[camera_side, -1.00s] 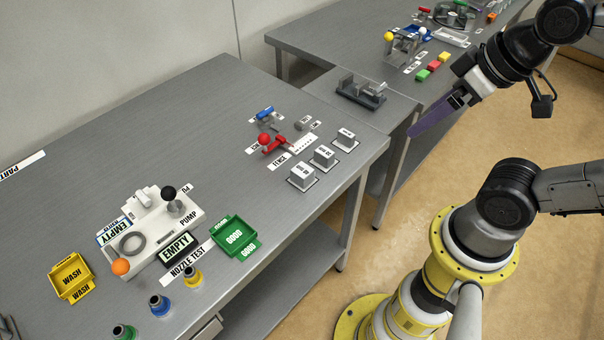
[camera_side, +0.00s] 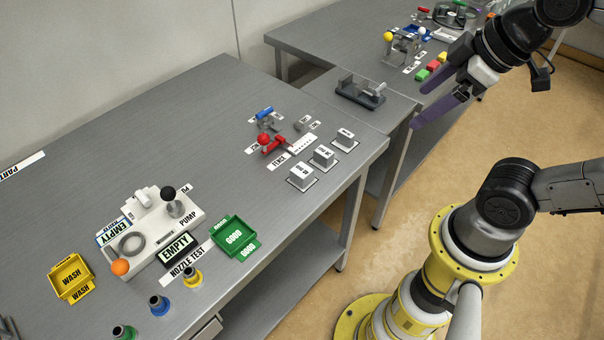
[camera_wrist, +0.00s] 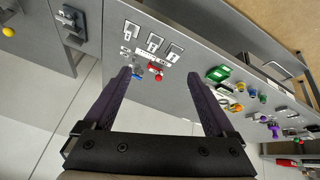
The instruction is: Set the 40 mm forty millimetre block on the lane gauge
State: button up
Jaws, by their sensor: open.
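Three pale grey blocks stand in a slanting row near the right edge of the table: a front block (camera_side: 302,177), a middle block (camera_side: 323,157) and a back block (camera_side: 345,139). Their top labels are too small to read surely, so I cannot tell which is the 40 mm one. Left of them is a small red-handled fixture (camera_side: 272,146) with a white marked strip (camera_side: 303,144); I cannot tell whether this is the lane gauge. My gripper (camera_side: 420,106) is open and empty, high and right of the blocks. The wrist view (camera_wrist: 158,74) shows its fingers spread apart.
A white pump unit (camera_side: 150,235), a green tray (camera_side: 234,237) and a yellow tray (camera_side: 72,277) occupy the table's front left. A dark grey fixture (camera_side: 360,93) sits on the adjoining table. The table's back left is clear.

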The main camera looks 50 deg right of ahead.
jog(key=w+a+r+n+g, duration=0.1)
jog(key=w+a+n+g, duration=0.1)
jog(key=w+n, duration=0.6)
jog(key=n+g, duration=0.4)
jog(key=n, duration=0.2)
send_over(302, 170)
notch_tip(302, 170, down, 21)
jog(key=shift+r, duration=0.1)
jog(key=shift+f, duration=3.05)
grip_shut()
